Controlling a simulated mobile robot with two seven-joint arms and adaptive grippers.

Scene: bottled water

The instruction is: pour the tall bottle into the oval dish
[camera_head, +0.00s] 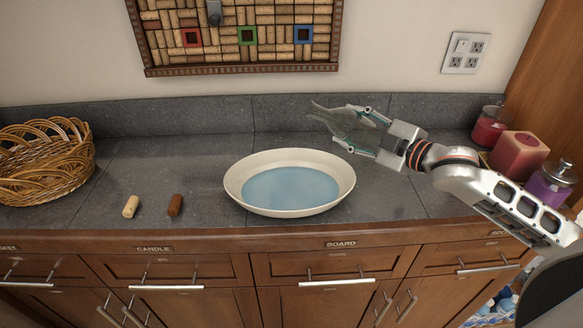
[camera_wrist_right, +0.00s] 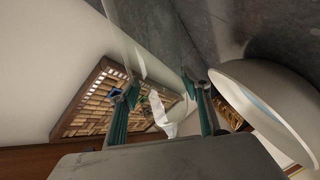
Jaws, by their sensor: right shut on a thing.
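The tall bottle (camera_head: 331,117) is clear and see-through. My right gripper (camera_head: 348,126) is shut on it and holds it tipped far over, close to lying flat, behind the upper right side of the oval dish. Its left end points left; I cannot tell whether any liquid is in it. The oval dish (camera_head: 236,188) is cream-white, stands on the counter and holds a pool of pale blue liquid. In the right wrist view the dish rim (camera_wrist_right: 243,95) is at the right, beside my fingers. No stream of liquid can be made out. My left gripper is out of view.
A wicker basket (camera_head: 40,165) stands at the far left. A pale cork (camera_head: 131,206) and a brown cork (camera_head: 175,205) lie left of the dish. Candles (camera_head: 519,154) stand at the right end. A cork board (camera_head: 240,35) hangs behind. The back middle of the counter is clear.

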